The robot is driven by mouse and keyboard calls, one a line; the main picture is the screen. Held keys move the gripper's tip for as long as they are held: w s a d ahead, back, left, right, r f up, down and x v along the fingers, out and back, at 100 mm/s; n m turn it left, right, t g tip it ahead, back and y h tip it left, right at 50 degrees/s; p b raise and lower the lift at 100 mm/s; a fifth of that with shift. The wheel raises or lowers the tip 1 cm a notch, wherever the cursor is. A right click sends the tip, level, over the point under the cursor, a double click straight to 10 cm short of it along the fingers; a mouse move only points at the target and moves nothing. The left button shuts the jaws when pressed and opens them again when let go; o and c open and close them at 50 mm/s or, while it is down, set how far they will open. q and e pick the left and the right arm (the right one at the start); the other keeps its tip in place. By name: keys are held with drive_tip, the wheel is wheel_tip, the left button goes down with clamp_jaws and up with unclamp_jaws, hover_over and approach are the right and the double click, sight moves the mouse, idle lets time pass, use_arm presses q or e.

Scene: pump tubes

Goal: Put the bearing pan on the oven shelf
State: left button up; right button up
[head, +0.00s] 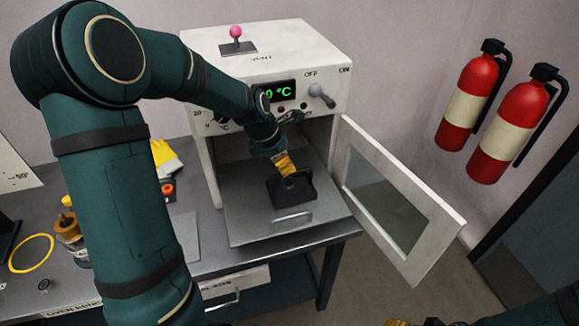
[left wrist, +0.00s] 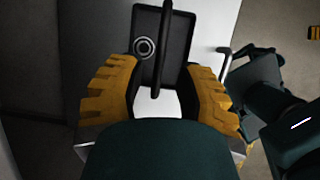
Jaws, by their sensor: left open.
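The bearing pan (head: 307,187) is a small dark tray with a bar handle across it. It rests on the grey oven shelf (head: 245,212), which sticks out of the white oven's open front. In the left wrist view the pan (left wrist: 181,45) holds a ring-shaped bearing (left wrist: 145,47) beside the bar. My left gripper (head: 285,170) is just above the pan. Its yellow fingers (left wrist: 160,72) are apart, with the pan between and beyond them and nothing gripped. Only a yellow bit of my right gripper (head: 398,322) shows at the bottom edge; its jaws are hidden.
The oven door (head: 405,195) stands open to the right. The oven (head: 210,155) has a lever and a green display. Yellow gloves (head: 166,157), a yellow ring (head: 31,253) and jars lie on the bench to the left. Two fire extinguishers (head: 470,105) hang on the wall.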

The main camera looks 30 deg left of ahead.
use_arm(q)
drive_tip(key=p+v, duration=0.1)
drive_tip(key=v, duration=0.6)
idle(0.5)
